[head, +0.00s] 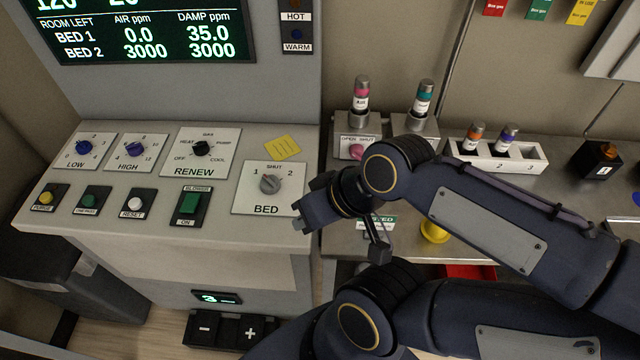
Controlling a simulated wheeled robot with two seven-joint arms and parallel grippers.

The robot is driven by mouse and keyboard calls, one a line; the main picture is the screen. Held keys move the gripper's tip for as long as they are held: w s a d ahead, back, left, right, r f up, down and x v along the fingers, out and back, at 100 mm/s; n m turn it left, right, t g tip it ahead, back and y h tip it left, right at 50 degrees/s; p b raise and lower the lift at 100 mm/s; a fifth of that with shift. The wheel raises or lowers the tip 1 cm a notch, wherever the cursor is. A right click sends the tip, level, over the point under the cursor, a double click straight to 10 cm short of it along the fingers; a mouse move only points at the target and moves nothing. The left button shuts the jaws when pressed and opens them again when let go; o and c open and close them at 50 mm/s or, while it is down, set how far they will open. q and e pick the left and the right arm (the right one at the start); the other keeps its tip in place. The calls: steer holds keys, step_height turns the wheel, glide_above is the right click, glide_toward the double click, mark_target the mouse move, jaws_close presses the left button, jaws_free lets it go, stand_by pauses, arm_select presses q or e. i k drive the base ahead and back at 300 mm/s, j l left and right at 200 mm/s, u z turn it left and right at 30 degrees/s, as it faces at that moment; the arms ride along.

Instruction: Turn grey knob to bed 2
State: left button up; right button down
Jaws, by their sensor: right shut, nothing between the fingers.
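The grey knob (270,183) sits on the white BED plate (250,205) at the right of the sloped panel. The plate has SHUT at the top, 1 at the left and 2 at the right. I cannot tell clearly which mark the knob points to. My right gripper (301,223) is just to the right of the plate's lower right corner, shut and empty, apart from the knob. My left gripper is not in view.
Other knobs, a green switch (189,204) and several buttons share the panel. A display (150,30) above lists BED 1 and BED 2. A bench with vials and a white rack (475,158) stands right, partly hidden by my arm.

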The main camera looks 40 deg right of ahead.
mark_target(270, 184)
steer(key=z, duration=1)
steer(key=j+u, duration=0.7)
steer(key=u, duration=0.15)
